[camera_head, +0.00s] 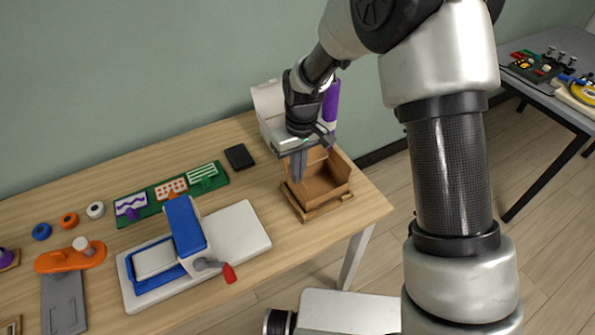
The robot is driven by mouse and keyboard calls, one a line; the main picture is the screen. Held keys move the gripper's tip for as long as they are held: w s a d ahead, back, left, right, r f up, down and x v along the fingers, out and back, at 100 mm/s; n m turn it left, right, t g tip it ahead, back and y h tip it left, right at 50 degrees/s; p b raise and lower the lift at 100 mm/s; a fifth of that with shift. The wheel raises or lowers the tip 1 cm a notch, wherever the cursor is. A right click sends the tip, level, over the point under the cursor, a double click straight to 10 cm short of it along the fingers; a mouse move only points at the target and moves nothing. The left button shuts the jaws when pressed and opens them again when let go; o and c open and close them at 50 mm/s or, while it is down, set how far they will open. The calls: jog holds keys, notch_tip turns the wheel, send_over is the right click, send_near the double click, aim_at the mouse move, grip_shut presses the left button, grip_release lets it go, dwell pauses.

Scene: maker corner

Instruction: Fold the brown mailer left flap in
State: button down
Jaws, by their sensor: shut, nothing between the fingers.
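The brown mailer (325,188) is an open box at the right end of the wooden table, with its inside showing. My gripper (299,168) is above and in front of its left side, pointing down with its fingers shut and nothing between them. The left flap is mostly hidden behind my gripper, so I cannot tell its angle or whether the fingers touch it.
A white open container (268,101) and a purple cylinder (331,100) stand behind the mailer. A blue and white press with a red handle (229,273) stands to the left on the table. A black block (239,157) lies near the mailer. A grey table (545,88) is at the far right.

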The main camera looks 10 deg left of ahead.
jog(key=shift+w+d, duration=0.15)
jog(key=shift+d, duration=0.05)
jog(key=d+g+y, duration=0.1)
jog(key=y, duration=0.1)
jog(key=w+d+f+g+y+b, duration=0.1)
jog(key=g+y, duration=0.1)
jog(key=w+d+f+g+y, duration=0.1)
jog(key=y, duration=0.1)
jog(key=shift+w+f+g+y+b, duration=0.2)
jog(key=shift+g+y+b, duration=0.1)
jog(key=shift+g+b, duration=0.1)
jog(key=shift+w+d+f+g+y+b, duration=0.1)
jog(key=shift+d+f+g+y+b, duration=0.1)
jog(key=shift+g+y+b, duration=0.3)
jog(key=shift+w+d+f+g+y+b, duration=0.15)
jog(key=shift+g+y+b, duration=0.25)
jog(key=shift+y+b, duration=0.2)
